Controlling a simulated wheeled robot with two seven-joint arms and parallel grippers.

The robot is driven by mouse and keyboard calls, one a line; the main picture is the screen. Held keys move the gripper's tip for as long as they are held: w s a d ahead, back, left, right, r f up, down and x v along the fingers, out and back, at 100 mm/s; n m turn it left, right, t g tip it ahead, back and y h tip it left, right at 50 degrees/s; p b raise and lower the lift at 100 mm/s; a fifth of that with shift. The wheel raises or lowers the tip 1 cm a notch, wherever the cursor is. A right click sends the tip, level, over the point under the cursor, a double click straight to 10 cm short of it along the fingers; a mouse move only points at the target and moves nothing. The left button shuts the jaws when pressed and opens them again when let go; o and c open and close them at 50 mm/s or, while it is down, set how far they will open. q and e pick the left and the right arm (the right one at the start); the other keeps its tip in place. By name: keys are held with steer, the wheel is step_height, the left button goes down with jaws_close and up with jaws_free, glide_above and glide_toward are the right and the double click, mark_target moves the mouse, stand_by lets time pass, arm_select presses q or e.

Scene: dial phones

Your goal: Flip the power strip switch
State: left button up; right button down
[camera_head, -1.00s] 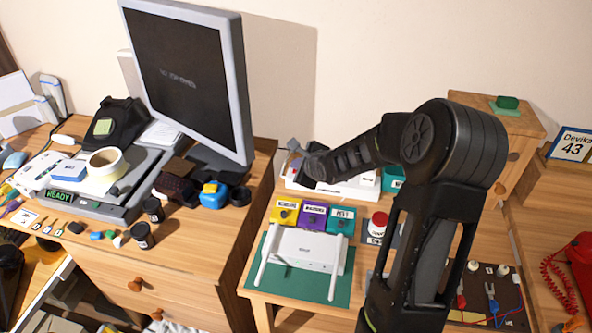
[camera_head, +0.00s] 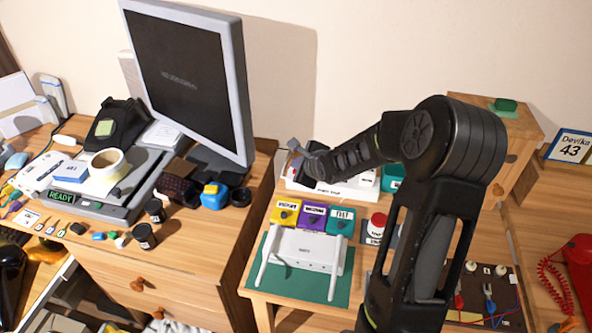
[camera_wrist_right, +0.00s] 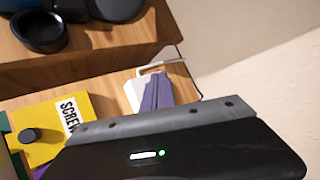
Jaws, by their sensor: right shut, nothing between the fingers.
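The white power strip (camera_head: 352,189) lies at the back of the small middle table, against the wall. My right arm crosses in front of it from the right and hides much of its top. My right gripper (camera_head: 296,147) is shut and empty above its left end. I cannot tell whether it touches the strip. In the right wrist view my gripper's dark body fills the bottom, and a small white part with a purple piece (camera_wrist_right: 157,92) shows just beyond it. The switch itself cannot be made out. My left gripper is not in view.
Yellow (camera_head: 285,213), purple (camera_head: 313,216) and teal (camera_head: 341,219) boxes stand in front of the strip. A white router (camera_head: 305,250) lies on a green mat (camera_head: 262,296). A red button (camera_head: 377,222) is to the right. The monitor (camera_head: 190,80) stands at the left.

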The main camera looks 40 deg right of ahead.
steer(key=shift+r, duration=0.1)
steer(key=r+p, duration=0.5)
steer(key=shift+s+a, duration=0.2)
steer(key=shift+a, duration=0.05)
steer(key=shift+f, duration=0.1)
stand_by(0.4)
